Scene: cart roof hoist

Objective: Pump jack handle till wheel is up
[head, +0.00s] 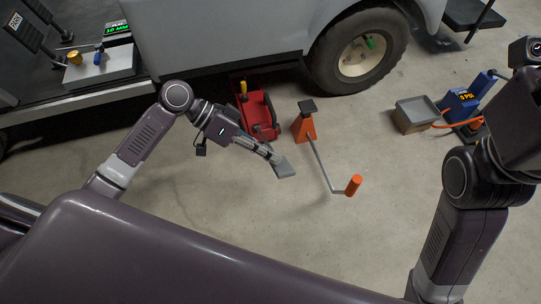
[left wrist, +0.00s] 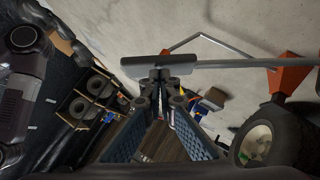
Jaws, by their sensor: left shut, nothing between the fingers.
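The wheel (head: 358,50) has a black tyre and a cream hub and rests on or very near the floor. It also shows in the left wrist view (left wrist: 258,142). An orange jack (head: 304,127) with a dark top pad stands left of the wheel. Its thin grey crank handle (head: 320,162) ends in an orange grip (head: 354,185). My left gripper (head: 283,168) is shut and empty, above the floor left of the crank. My right gripper is out of view.
A grey open box (head: 416,113) and a blue pump with a display (head: 460,104) stand right of the wheel. The grey vehicle body (head: 225,40) overhangs the back.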

